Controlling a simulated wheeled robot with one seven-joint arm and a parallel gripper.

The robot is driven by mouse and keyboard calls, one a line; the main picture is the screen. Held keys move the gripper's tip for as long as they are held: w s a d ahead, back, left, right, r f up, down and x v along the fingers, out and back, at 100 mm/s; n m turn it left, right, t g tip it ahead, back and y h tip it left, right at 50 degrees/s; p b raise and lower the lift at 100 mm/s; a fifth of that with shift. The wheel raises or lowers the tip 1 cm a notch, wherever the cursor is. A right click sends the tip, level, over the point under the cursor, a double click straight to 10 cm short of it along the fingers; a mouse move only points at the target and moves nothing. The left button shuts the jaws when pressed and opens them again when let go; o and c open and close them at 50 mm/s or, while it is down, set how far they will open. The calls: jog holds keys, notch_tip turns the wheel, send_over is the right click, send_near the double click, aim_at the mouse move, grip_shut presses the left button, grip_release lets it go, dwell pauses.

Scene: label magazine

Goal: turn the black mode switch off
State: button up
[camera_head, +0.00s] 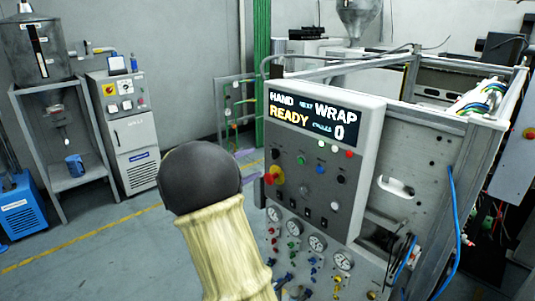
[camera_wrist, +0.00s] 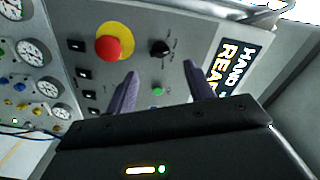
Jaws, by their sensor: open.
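The black mode switch (camera_wrist: 160,48) is a round knob on the grey control panel in the wrist view, beside the red button. In the head view a black knob (camera_head: 276,154) sits above that button and seems to be the same one. I cannot read which way it points. My gripper (camera_wrist: 160,69) is open and empty. Its two purple-grey fingers reach toward the panel, and the switch shows just beyond the gap between their tips. I cannot tell any contact. In the head view my arm hides most of the gripper.
A red button on a yellow disc (camera_wrist: 108,47) is close to the switch. A green button (camera_wrist: 157,91) shows between the fingers. The display (camera_head: 314,115) reads HAND, WRAP, READY and 0. Several gauges (camera_head: 317,243) sit lower down. A blue cable (camera_head: 455,225) hangs at right.

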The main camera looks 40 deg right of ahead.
aim_at(275, 153)
jog(key=d, duration=0.2)
jog(key=d+p, duration=0.1)
jog(key=d, duration=0.4)
jog(key=shift+w+p, duration=0.25)
jog(key=shift+p, duration=0.05)
jog(key=c, duration=1)
